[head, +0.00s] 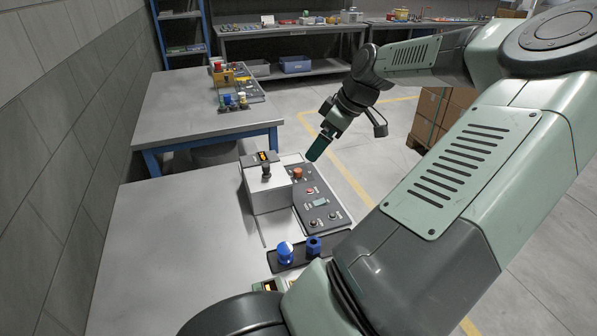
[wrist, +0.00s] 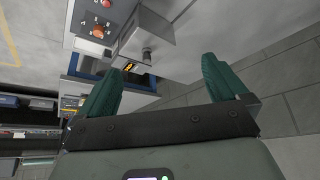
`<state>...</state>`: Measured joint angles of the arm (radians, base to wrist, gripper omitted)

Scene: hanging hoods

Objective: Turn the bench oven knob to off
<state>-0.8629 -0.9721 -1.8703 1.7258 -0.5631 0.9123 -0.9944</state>
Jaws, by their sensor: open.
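The bench oven (head: 268,195) is a small light-grey box on the near bench, with a dark top panel and an orange display. Its dark knob (head: 266,171) stands on that panel. In the wrist view, the oven (wrist: 150,30) is upper centre, with the knob (wrist: 146,54) beside the lit display (wrist: 129,67). The knob's pointer setting is too small to read. My gripper (head: 317,150) is to the right of the oven, above the control panel's far end, apart from the knob. In the wrist view, my gripper (wrist: 160,78) shows two green fingers spread wide, nothing between them.
A control panel (head: 318,203) with buttons and a small screen adjoins the oven on the right. A dark tray (head: 292,259) holds blue parts in front. The near bench (head: 170,240) is clear on the left. A second table (head: 190,105) stands behind; cartons (head: 432,118) are at right.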

